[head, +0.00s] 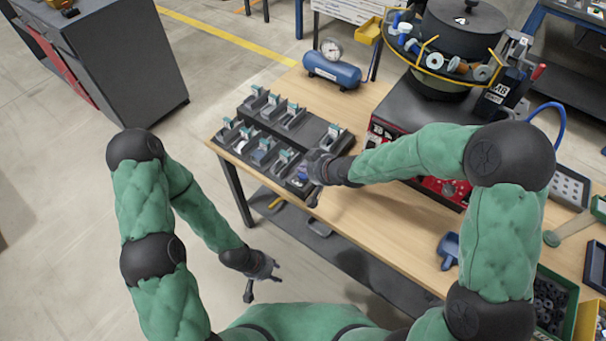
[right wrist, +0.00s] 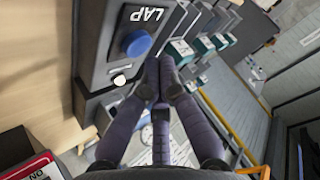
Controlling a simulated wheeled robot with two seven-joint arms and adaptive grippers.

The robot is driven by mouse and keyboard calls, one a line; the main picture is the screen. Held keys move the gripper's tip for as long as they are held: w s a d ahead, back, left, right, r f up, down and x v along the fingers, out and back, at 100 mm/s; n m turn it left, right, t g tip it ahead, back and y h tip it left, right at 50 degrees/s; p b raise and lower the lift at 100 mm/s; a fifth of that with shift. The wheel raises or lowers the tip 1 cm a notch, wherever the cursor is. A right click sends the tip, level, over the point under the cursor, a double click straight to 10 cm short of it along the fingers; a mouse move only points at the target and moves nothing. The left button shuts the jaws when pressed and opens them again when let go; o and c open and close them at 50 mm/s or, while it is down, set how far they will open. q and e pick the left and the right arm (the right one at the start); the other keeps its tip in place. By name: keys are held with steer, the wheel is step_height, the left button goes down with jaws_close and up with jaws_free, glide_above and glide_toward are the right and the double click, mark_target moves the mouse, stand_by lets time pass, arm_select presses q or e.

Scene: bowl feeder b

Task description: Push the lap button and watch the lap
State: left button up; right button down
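The round blue lap button (right wrist: 137,42) sits on a dark unit with a white LAP label (right wrist: 147,14) in the right wrist view. A small white round lamp (right wrist: 119,80) is on the same unit. My right gripper (right wrist: 159,72) has its two fingertips together, with nothing seen between them. They are beside the button, to its lower right in that view. In the head view my right gripper (head: 313,180) is at the front right end of the black racks and covers part of them. My left gripper (head: 264,290) hangs open and empty off the table's front edge.
Black racks (head: 247,151) with several grey-and-teal units stand on the wooden table (head: 352,217). A blue air tank (head: 333,72) with a gauge is behind them. The bowl feeder (head: 462,27) stands on a dark red-fronted cabinet (head: 393,108) at the right.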

mark_target(305, 176)
steer(key=shift+f, duration=0.2)
stand_by(0.5)
steer(key=shift+f, duration=0.2)
steer(key=shift+f+b, duration=0.45)
stand_by(0.7)
steer(key=shift+r, duration=0.1)
steer(key=shift+r+p, duration=0.75)
steer(key=shift+p, duration=0.2)
steer(key=shift+r, duration=0.1)
step_height(305, 176, up, 5)
steer(key=p, duration=0.5)
